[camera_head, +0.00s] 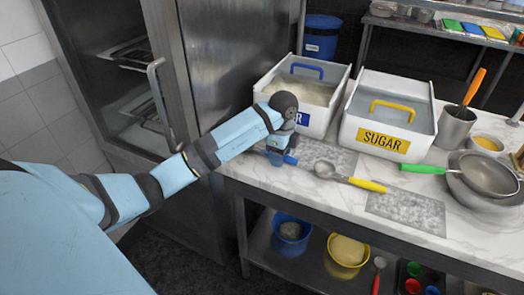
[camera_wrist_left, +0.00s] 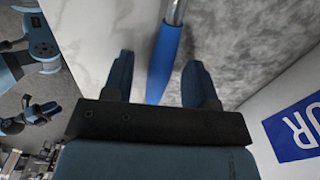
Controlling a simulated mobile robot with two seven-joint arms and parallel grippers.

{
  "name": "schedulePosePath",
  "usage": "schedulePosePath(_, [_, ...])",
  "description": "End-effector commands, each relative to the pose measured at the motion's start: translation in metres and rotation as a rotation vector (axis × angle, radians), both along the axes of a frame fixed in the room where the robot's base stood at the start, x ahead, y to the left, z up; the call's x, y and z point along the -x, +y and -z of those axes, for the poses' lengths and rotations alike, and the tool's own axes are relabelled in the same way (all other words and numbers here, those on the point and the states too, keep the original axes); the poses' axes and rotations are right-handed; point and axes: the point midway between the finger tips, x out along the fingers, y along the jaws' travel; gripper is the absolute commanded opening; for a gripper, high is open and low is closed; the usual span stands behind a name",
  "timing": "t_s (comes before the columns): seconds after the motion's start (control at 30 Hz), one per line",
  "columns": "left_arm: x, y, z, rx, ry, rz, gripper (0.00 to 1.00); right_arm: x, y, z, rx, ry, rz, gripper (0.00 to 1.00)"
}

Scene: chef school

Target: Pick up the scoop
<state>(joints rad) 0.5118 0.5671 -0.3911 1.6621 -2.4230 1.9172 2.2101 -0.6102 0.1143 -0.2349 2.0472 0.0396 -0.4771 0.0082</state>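A scoop with a blue handle (camera_head: 290,160) lies on the marble counter at its left end, on a grey speckled mat. Its handle (camera_wrist_left: 164,62) also shows in the left wrist view, with a metal shaft at the top edge. My left gripper (camera_head: 278,153) is over this handle. In the left wrist view my left gripper's fingers (camera_wrist_left: 158,80) are apart, one on each side of the handle, with gaps visible. A second scoop with a yellow handle (camera_head: 367,185) and metal bowl lies to the right.
A flour bin (camera_head: 316,118), its label partly hidden, stands just behind my left gripper. A sugar bin (camera_head: 362,134) stands right of it. A strainer with green handle (camera_head: 423,169) and metal bowls are farther right. A steel fridge (camera_head: 235,60) stands left. The counter's front edge is close.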

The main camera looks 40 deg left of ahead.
Motion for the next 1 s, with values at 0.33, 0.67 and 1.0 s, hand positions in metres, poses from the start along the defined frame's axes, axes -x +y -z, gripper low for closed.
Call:
schedulePosePath(0.33, [0.000, 0.000, 0.000, 0.000, 0.000, 0.000, 0.01, -0.002, -0.004, 0.000, 0.011, -0.004, -0.006, 0.39])
schedulePosePath(0.67, [0.000, 0.000, -0.011, -0.001, 0.000, 0.000, 0.01, -0.006, -0.004, -0.003, 0.010, -0.012, -0.003, 0.39])
schedulePosePath(1.0, [-0.001, 0.002, -0.092, -0.006, -0.006, 0.001, 0.01, -0.006, -0.002, -0.018, 0.007, -0.017, 0.000, 0.39])
